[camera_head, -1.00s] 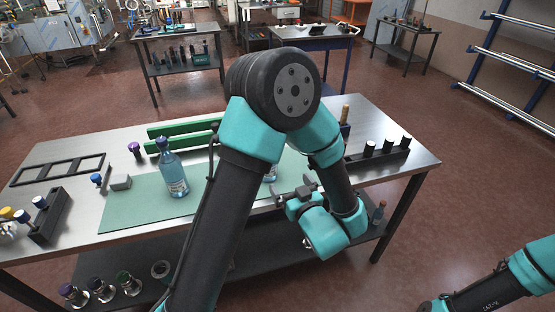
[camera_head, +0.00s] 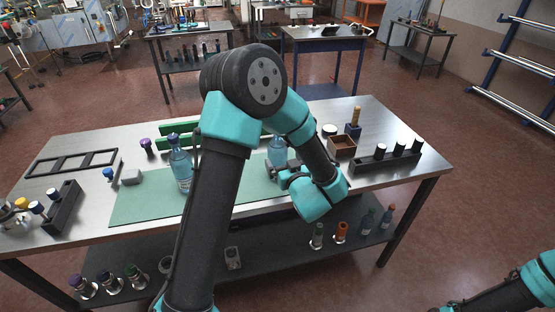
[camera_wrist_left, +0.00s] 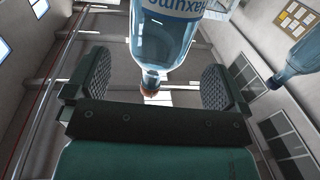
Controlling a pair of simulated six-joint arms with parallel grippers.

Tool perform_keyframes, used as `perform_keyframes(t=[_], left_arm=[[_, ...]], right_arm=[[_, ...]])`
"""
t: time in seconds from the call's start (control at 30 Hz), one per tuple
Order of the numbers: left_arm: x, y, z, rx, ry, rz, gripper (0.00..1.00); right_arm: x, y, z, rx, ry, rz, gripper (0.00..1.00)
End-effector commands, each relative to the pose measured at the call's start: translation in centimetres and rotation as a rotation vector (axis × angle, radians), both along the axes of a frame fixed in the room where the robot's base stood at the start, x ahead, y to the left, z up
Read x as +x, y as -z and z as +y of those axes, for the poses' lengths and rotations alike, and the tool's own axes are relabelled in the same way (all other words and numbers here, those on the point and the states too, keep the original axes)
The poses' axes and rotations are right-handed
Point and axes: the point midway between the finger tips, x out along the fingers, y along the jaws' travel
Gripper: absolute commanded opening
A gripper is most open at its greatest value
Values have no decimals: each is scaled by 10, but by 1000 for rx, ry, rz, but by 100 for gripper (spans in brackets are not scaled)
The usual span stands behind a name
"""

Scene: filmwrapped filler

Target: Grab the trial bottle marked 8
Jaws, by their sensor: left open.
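Two clear blue bottles stand upright on the green mat (camera_head: 135,205). The left bottle (camera_head: 181,168) is fully beside my arm; the other bottle (camera_head: 277,151) is partly hidden behind my arm and gripper. My left gripper (camera_head: 284,170) is open, close in front of this second bottle. In the left wrist view, which is upside down, a bottle (camera_wrist_left: 165,38) with a blue-and-white label lies between the lines of the two open fingers (camera_wrist_left: 155,84); contact cannot be told. The other bottle (camera_wrist_left: 300,55) is off to the right there. No number 8 is readable.
Green bars (camera_head: 172,139) lie behind. More bottles stand on the lower shelf (camera_head: 275,250).

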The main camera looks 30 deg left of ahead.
Motion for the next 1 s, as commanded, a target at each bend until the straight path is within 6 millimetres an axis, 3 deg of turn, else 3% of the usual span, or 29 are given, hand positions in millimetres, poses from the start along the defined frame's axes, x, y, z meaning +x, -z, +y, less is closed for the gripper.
perform_keyframes(t=[0.47,0.83,1.0], left_arm=[[6,0,8,1,0,-1,100],[32,0,42,0,-2,-1,100],[37,0,47,0,1,0,100]], right_arm=[[0,0,0,0,0,0,60],[0,0,0,0,0,0,60],[0,0,0,0,0,0,60]])
